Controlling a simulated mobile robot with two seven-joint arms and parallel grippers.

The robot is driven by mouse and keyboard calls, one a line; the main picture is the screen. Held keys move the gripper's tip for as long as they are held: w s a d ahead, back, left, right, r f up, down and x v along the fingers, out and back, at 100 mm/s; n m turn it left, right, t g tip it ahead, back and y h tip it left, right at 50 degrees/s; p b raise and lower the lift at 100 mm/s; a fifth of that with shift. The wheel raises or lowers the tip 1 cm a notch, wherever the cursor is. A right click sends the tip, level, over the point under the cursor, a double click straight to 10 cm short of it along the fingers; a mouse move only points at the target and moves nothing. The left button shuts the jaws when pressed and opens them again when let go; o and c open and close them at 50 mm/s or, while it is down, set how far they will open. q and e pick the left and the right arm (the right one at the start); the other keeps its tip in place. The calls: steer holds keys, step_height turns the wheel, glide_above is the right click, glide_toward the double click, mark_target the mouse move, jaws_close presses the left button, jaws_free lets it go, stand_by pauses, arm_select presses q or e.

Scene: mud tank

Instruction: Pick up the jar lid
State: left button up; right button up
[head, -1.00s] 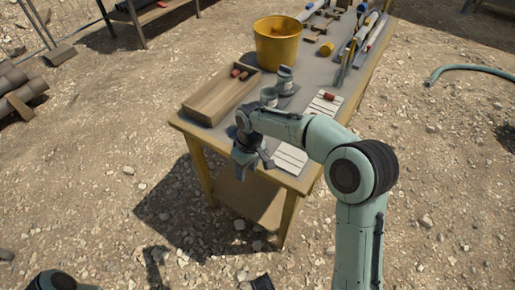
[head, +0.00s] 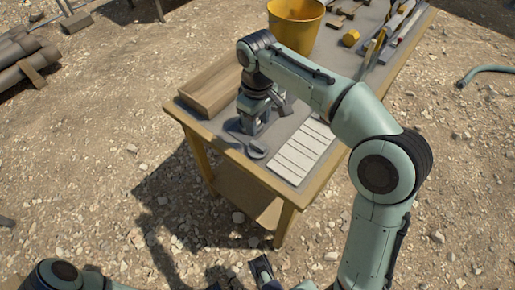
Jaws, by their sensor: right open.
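My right gripper (head: 254,124) is over the near end of the wooden table, pointing down, with its jaws apart. I see nothing held between the fingers. A small grey rounded thing (head: 257,151) lies on the tabletop just in front of the gripper; it may be the jar lid, but it is too small to be sure. The jars near the wooden tray are hidden behind my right arm and gripper. A dark part of my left gripper (head: 263,268) shows at the bottom edge, away from the table; its jaws are unclear.
A pale slatted panel (head: 303,150) lies right of the gripper. A yellow bucket (head: 296,15) and several tools stand farther back. The table's near edge (head: 240,163) is close. Gravelly ground surrounds it.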

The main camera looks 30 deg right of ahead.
mark_target(258, 145)
step_height(258, 145, down, 10)
steer(key=shift+d+b, duration=0.1)
steer(key=shift+b, duration=1.1)
steer(key=shift+w, duration=0.1)
jaws_close()
